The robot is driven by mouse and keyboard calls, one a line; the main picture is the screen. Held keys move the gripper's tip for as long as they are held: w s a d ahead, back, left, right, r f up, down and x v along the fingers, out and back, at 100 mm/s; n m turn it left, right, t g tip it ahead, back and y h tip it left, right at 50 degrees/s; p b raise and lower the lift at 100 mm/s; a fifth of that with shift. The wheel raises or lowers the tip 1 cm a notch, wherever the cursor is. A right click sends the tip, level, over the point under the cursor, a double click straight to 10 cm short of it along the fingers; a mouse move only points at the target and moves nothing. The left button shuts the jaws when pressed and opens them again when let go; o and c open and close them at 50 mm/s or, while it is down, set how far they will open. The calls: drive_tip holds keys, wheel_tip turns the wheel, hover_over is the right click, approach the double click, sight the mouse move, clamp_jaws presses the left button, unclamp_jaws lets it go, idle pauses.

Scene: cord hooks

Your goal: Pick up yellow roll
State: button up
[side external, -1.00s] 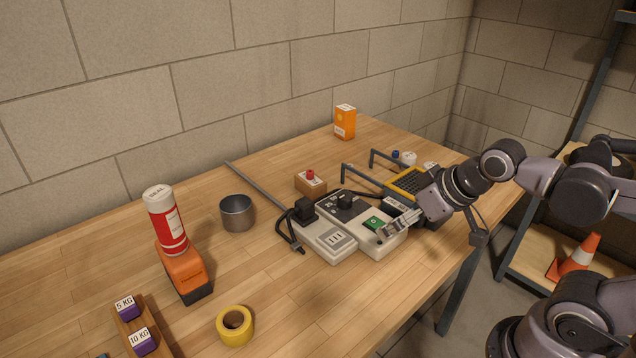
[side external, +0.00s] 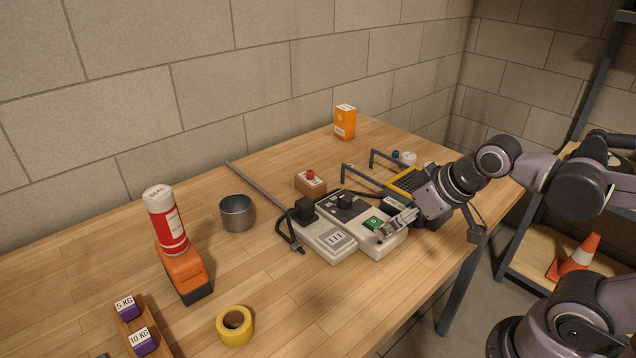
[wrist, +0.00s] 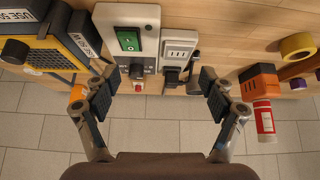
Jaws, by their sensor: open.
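The yellow roll (side external: 235,326) is a ring of tape lying flat near the front of the wooden table, with its hole facing up. In the wrist view the yellow roll (wrist: 297,46) is at the far right, well outside my fingers. My gripper (side external: 402,222) is over the grey switch box, far to the right of the roll in the side view. In the wrist view my gripper (wrist: 160,98) has its two fingers wide apart with nothing between them.
A grey box with a green switch (side external: 374,224), sockets and black plugs lies below my gripper. A metal cup (side external: 237,213), an orange block (side external: 184,272) with a red-white can (side external: 167,220), and a weight rack (side external: 148,330) stand left. Bare table surrounds the roll's right side.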

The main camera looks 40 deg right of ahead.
drive_tip(key=w+a+r+n+g, duration=0.2)
drive_tip(key=w+a+r+n, duration=0.1)
drive_tip(key=w+a+n, duration=0.3)
drive_tip(key=n+g, duration=0.5)
drive_tip(key=n, duration=0.6)
hover_over(235, 321)
drive_tip(key=s, duration=0.2)
wheel_tip(235, 321, down, 5)
drive_tip(key=f, duration=0.4)
drive_tip(key=shift+s+a+f, duration=0.2)
drive_tip(key=shift+a+f, duration=0.05)
drive_tip(key=shift+f, duration=0.05)
drive_tip(key=shift+w+f, duration=0.15)
drive_tip(key=shift+f, duration=1.2)
drive_tip(key=shift+w+f, duration=0.15)
drive_tip(key=shift+f, duration=1.2)
drive_tip(key=c, duration=1.3)
